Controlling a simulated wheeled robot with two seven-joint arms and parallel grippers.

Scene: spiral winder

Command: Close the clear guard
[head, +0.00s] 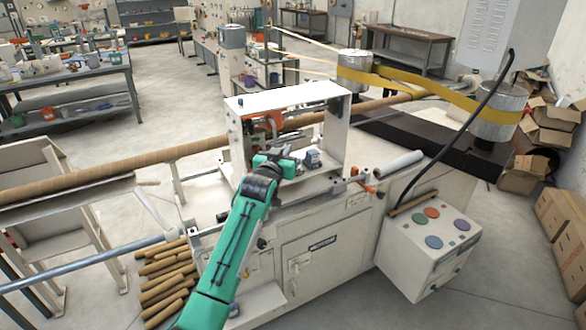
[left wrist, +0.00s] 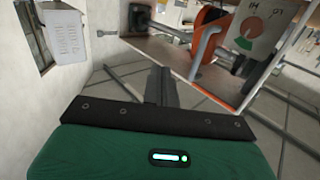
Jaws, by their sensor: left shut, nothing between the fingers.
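The spiral winder's white box-shaped housing (head: 340,135) stands on the middle of the machine, with its front side looking open in the head view. I cannot make out the clear guard for certain, nor tell its position. My left gripper (head: 277,158) is at the front of the housing, in front of the parts inside it. In the left wrist view its fingers (left wrist: 162,82) are shut together with nothing between them. I cannot tell whether they touch anything. My right gripper is not in view.
A long brown tube (head: 115,168) runs through the housing. A control box (head: 428,245) with coloured buttons stands at the front right. A yellow belt (head: 425,84) loops around two metal drums behind. Inside the housing, the wrist view shows an orange part (left wrist: 208,32) and a dial card (left wrist: 250,32).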

